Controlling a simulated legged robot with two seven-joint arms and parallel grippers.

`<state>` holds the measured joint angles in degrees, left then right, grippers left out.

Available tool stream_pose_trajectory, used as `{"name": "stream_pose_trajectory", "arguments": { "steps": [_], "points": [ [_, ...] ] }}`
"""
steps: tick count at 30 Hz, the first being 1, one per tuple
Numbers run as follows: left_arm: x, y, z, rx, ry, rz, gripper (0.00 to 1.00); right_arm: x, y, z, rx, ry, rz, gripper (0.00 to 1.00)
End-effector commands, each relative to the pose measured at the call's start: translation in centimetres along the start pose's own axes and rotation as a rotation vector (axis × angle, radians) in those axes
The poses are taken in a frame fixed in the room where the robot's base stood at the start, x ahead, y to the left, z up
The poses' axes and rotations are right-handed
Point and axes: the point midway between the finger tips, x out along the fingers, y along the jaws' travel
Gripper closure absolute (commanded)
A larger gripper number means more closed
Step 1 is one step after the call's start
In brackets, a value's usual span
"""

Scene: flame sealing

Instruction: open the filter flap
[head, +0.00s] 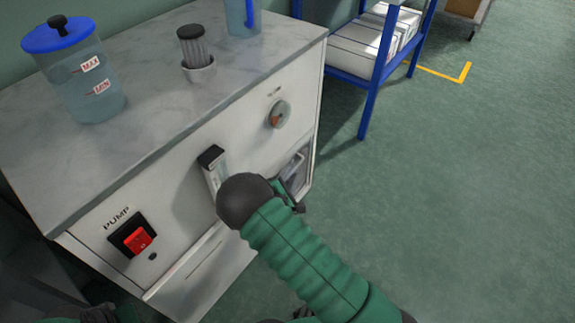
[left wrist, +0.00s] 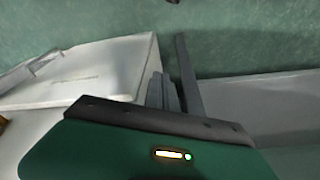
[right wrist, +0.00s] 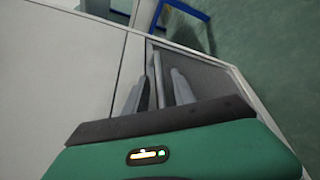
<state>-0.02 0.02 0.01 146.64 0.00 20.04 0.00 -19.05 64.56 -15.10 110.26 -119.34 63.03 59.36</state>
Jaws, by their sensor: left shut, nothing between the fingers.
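The filter flap area is a recessed opening at the right end of the white cabinet front (head: 170,205), partly hidden behind my right arm. A thin pale panel edge (right wrist: 153,52), probably the flap, runs beside a grey mesh surface in the right wrist view. My right gripper (right wrist: 164,78) is at this edge, one finger on each side; whether they press on it is unclear. In the head view my right gripper (head: 288,194) is mostly hidden by its wrist. My left gripper (left wrist: 164,80) is shut and empty, low at the left, away from the flap.
The cabinet front carries a red pump switch (head: 138,240), a dial (head: 279,114) and a black-topped gauge (head: 211,158). On top (head: 140,142) stand a blue-lidded jar (head: 85,85) and a filter cartridge (head: 192,46). A blue shelf (head: 372,90) stands behind; the floor (head: 450,180) at right is clear.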

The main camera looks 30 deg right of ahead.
Motion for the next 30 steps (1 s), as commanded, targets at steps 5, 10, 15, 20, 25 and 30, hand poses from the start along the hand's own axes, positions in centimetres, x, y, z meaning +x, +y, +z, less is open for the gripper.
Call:
{"name": "stream_pose_trajectory", "arguments": {
  "steps": [5, 10, 15, 20, 25, 30],
  "points": [
    [0.07, -0.03, 0.06, -0.001, -0.001, 0.0, 1.0, 0.27, -0.37, 0.3, 0.002, 0.002, -0.002, 0.69],
    [0.05, -0.01, 0.05, 0.0, -0.001, 0.0, 1.0, 0.33, -0.4, 0.28, 0.002, 0.002, -0.003, 0.73],
    [0.06, -0.01, 0.05, 0.0, -0.001, 0.0, 1.0, 0.3, -0.37, 0.24, 0.001, 0.002, -0.003, 0.95],
    [0.06, -0.01, 0.05, 0.0, -0.001, 0.0, 1.0, 0.27, -0.38, 0.2, 0.001, 0.002, -0.003, 1.0],
    [0.05, -0.01, 0.04, 0.0, 0.0, 0.0, 1.0, 0.22, -0.37, 0.15, 0.001, 0.004, -0.003, 1.0],
    [0.05, -0.01, 0.04, 0.0, 0.0, 0.0, 1.0, 0.2, -0.37, 0.09, 0.001, 0.005, -0.003, 1.0]
  ]
}}
